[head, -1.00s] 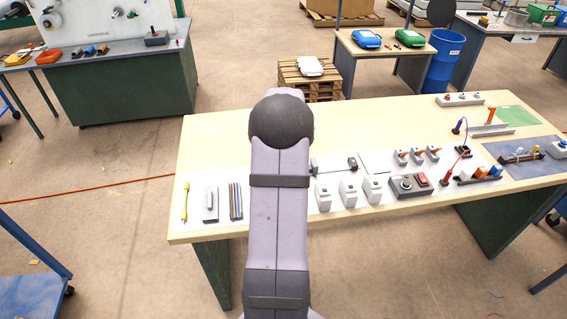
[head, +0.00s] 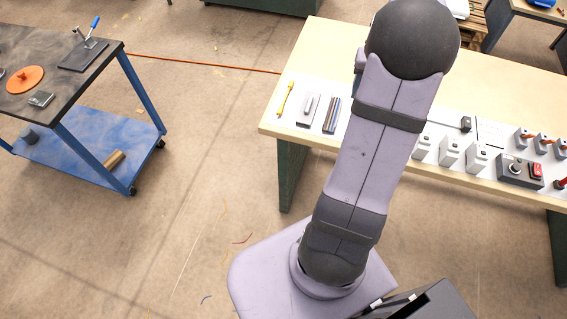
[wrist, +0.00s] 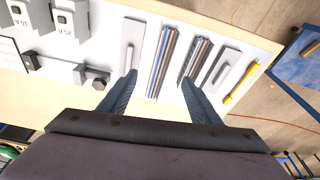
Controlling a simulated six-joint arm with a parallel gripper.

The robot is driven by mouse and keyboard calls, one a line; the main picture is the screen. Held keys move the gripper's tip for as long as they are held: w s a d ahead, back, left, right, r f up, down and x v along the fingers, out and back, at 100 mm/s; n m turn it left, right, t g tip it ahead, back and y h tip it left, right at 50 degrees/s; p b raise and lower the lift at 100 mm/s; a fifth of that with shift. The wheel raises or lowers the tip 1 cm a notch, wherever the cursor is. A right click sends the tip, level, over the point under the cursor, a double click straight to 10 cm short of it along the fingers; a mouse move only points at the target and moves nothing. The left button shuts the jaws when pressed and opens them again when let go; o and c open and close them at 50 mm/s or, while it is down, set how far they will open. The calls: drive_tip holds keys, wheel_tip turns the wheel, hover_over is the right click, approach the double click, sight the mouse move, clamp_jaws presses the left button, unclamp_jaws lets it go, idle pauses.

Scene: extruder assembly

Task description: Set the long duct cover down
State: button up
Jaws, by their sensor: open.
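My gripper (wrist: 159,78) is open in the wrist view, its two dark fingers spread above the white mat (wrist: 105,60). Long thin strips (wrist: 165,58) of blue, brown and grey lie side by side in the gap between the fingertips. A second group of similar strips (wrist: 201,55) lies to their right, and a pale flat strip (wrist: 130,33) lies beyond the left finger. I cannot tell which strip is the long duct cover. Nothing is visibly held. In the head view my arm hides the gripper; one strip group (head: 332,115) shows left of it.
A grey plate with a handle (wrist: 217,70) and a yellow tool (wrist: 240,82) lie right of the strips in the wrist view. White switch blocks (wrist: 72,18) and a dark clamp-like part (wrist: 85,73) are at left. A blue cart (head: 90,140) stands left of the bench (head: 500,50).

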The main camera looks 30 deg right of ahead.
drive_tip(key=w+a+n, duration=0.2)
drive_tip(key=a, duration=1.1)
drive_tip(key=s+a+f+n, duration=0.1)
drive_tip(key=s+a+n, duration=0.1)
drive_tip(key=s+a, duration=0.2)
drive_tip(key=s+a+f+n+g+y, duration=0.1)
drive_tip(key=s+a, duration=0.3)
drive_tip(key=a, duration=0.6)
drive_tip(key=s+a+f+n+g, duration=0.1)
drive_tip(key=s+a, duration=0.3)
drive_tip(key=a, duration=0.4)
drive_tip(key=shift+f+n, duration=0.2)
drive_tip(key=shift+n, duration=0.7)
drive_tip(key=shift+w, duration=0.1)
wheel_tip(320, 180, down, 40)
drive_tip(key=b, duration=4)
drive_tip(key=shift+f, duration=0.2)
drive_tip(key=shift+r, duration=0.1)
